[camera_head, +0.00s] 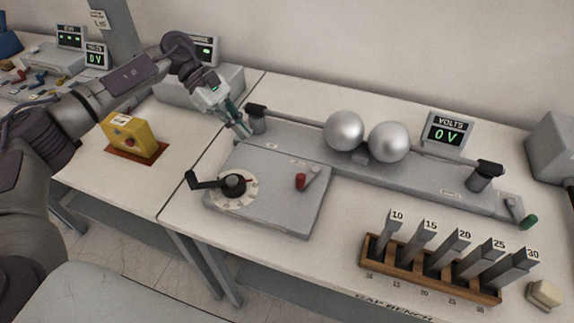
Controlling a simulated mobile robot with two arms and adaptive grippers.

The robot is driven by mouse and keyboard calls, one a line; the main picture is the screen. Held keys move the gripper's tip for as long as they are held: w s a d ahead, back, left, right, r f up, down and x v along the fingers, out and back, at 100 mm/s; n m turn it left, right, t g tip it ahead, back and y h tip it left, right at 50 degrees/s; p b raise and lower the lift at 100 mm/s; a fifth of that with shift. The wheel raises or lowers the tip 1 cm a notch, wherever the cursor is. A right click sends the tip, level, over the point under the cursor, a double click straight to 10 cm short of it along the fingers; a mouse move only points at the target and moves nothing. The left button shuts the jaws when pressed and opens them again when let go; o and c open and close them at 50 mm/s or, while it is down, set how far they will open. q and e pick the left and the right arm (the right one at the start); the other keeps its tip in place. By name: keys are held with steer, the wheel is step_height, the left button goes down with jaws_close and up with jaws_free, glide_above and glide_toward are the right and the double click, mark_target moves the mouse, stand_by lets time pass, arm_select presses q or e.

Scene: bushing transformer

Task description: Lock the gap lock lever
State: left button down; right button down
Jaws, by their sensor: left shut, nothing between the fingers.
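The grey spark-gap bench (390,176) carries two metal spheres, the left sphere (344,130) and the right sphere (389,141), which stand close together. Another small lever with a green handle (528,221) sits at the bench's right end. I cannot read which one is labelled as the gap lock. My left gripper (243,131) is shut and empty, beside the black-topped post (257,118) at the bench's left end. My right gripper is out of view.
A black crank on a white dial (233,188) is at the panel's left. A wooden rack (430,277) holds several numbered gauge blocks in front. A volts display (446,131) reads 0 V. A yellow box (130,132) stands on the left table.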

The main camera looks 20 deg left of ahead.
arm_select(q)
steer(key=shift+d, duration=0.15)
steer(key=p, duration=0.5)
glide_toward(309, 173)
steer(key=s, duration=0.1)
steer(key=s+f, duration=0.1)
steer(key=s, duration=0.1)
steer(key=s+f, duration=0.1)
steer(key=shift+s+a+f, duration=0.15)
steer(key=shift+s+a, duration=0.05)
steer(key=shift+a, duration=0.2)
steer(key=shift+s+d+p, duration=0.2)
steer(key=shift+d+p, duration=0.45)
steer(key=shift+d, duration=0.5)
steer(key=shift+s+d+f, duration=0.15)
steer(key=shift+s+d, duration=0.05)
steer(key=shift+d, duration=0.4)
